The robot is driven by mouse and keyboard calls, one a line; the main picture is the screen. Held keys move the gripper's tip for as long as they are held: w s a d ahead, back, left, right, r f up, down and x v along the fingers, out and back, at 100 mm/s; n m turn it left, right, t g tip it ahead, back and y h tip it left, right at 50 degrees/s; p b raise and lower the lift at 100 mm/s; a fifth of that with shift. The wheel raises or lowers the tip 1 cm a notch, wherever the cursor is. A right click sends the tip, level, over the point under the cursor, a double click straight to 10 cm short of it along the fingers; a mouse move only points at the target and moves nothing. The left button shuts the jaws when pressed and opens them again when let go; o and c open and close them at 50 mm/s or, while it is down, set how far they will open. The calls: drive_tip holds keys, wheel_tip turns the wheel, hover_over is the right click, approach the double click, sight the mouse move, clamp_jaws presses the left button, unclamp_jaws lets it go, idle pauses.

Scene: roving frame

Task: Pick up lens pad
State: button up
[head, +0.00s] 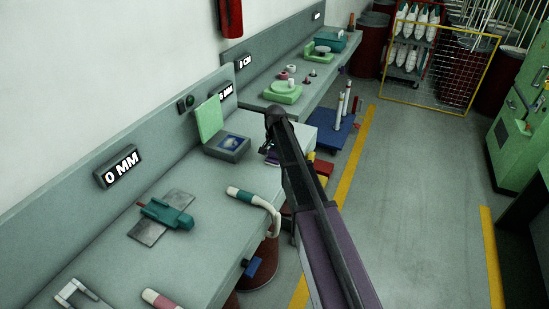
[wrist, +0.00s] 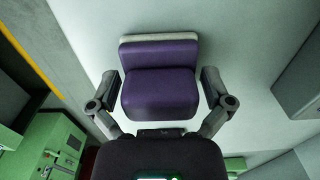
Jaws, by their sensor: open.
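A purple block with a pale strip along its far edge, apparently the lens pad (wrist: 160,88), lies on the grey bench top in the wrist view. My gripper (wrist: 160,78) is open, with one finger on each side of the block. A narrow gap shows at each side, so the fingers do not appear to grip it. In the head view a small bit of the purple lens pad (head: 272,158) shows at the bench's right edge, mostly hidden by my arm. My gripper is mostly hidden there too.
An open box with a green lid (head: 226,147) stands just left of the pad. A teal clamp (head: 167,214) and a white curved-handled tool (head: 255,201) lie nearer on the bench (head: 110,245). The aisle floor (head: 420,200) at right is clear.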

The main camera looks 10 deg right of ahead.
drive_tip(key=shift+c, duration=0.2)
drive_tip(key=c, duration=0.9)
drive_tip(key=shift+r, duration=0.1)
wheel_tip(320, 180, up, 3)
drive_tip(key=p, duration=0.3)
drive_tip(key=s+a, duration=0.1)
drive_tip(key=s, duration=0.4)
drive_tip(key=s+r+p, duration=0.1)
drive_tip(key=s, duration=0.4)
drive_tip(key=s+a+p, duration=0.1)
drive_tip(key=s, duration=0.4)
drive_tip(key=shift+s+a+r, duration=0.3)
drive_tip(key=shift+s+r, duration=0.1)
drive_tip(key=o, duration=0.4)
drive_tip(key=shift+f, duration=0.1)
drive_tip(key=shift+c, duration=1)
